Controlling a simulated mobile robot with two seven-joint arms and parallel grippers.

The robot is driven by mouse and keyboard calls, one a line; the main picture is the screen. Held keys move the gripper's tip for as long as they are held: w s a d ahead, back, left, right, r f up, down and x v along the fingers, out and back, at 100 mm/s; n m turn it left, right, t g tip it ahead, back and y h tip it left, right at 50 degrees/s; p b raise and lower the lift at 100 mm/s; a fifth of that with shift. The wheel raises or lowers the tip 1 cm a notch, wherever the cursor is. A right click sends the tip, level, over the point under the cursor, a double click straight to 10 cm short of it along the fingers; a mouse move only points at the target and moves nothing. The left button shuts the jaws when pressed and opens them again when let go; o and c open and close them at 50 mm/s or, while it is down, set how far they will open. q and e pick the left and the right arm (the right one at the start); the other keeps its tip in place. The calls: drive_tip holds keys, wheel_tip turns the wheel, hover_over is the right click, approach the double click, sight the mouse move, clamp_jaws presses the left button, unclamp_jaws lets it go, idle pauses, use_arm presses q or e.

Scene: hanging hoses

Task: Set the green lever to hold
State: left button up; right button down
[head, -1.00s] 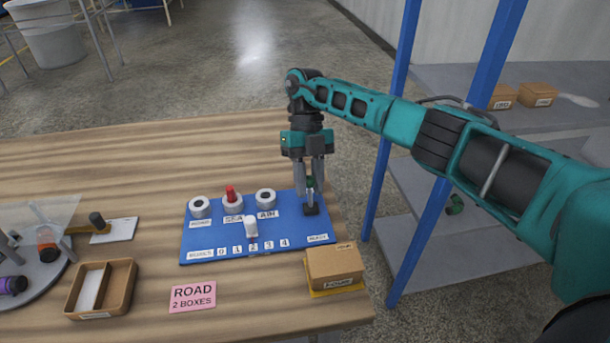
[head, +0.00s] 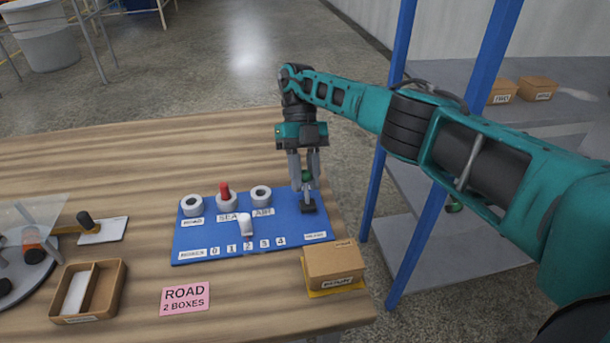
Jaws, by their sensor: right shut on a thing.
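The green lever (head: 307,177) stands on a small black base at the right end of the blue panel (head: 205,246). Only a bit of its green top and its shaft show between my fingers. My right gripper (head: 304,182) points down and is shut on the lever's top. A label lies on the panel below the lever, too small to read for sure. My left gripper is not in view.
The panel also has round sockets labelled ROAD, SEA and AIR, a red peg (head: 225,191) in the SEA one, and a white slider (head: 245,224) on a numbered scale. A cardboard box (head: 333,265) stands close to the panel's right front. A pink ROAD 2 BOXES card (head: 186,298) lies in front.

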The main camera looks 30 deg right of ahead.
sight(305, 171)
drive_tip(key=c, duration=0.9)
unclamp_jaws()
drive_tip(key=shift+r, duration=0.3)
wheel_tip(305, 171, up, 9)
drive_tip(key=p, duration=0.5)
drive_tip(key=shift+r, duration=0.1)
use_arm(q)
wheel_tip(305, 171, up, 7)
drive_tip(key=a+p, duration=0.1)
drive_tip(key=p, duration=0.2)
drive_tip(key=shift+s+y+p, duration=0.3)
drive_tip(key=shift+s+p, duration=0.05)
drive_tip(key=shift+p, duration=0.05)
use_arm(e)
wheel_tip(305, 171, up, 10)
drive_tip(key=shift+r, duration=0.1)
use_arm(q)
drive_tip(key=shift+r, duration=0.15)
